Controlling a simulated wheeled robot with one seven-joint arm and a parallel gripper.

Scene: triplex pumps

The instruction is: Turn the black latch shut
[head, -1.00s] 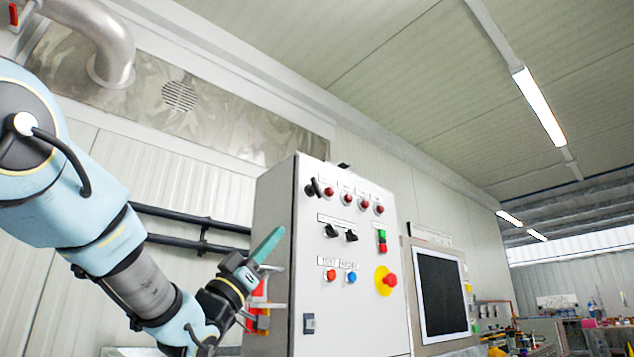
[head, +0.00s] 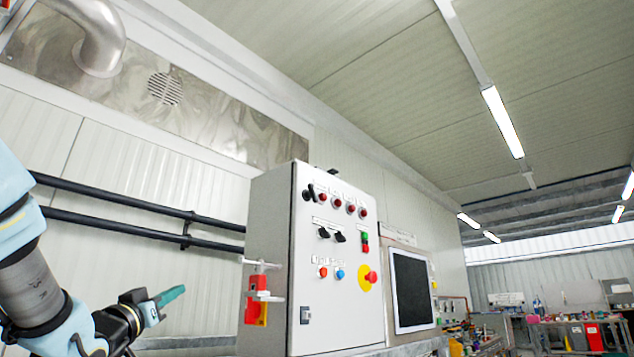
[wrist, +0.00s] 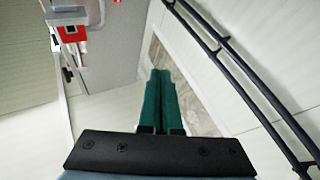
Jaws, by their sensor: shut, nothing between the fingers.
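A grey control cabinet (head: 262,220) stands in the middle of the head view. A black latch-like handle (head: 309,193) sticks out at the upper left of its front face. A small dark and grey latch (head: 305,315) sits low near the same edge. I cannot tell from the picture which one is the task's latch. My gripper (head: 180,290) is left of the cabinet, apart from it and touching nothing. Its green fingers also show in the wrist view (wrist: 160,90), shut together and empty.
A red switch box with a bracket (head: 256,295) juts from the cabinet's left side, between my gripper and the front face. Black pipes (head: 140,212) run along the wall behind. A dark screen (head: 412,290) stands right of the cabinet. Buttons and knobs cover the front.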

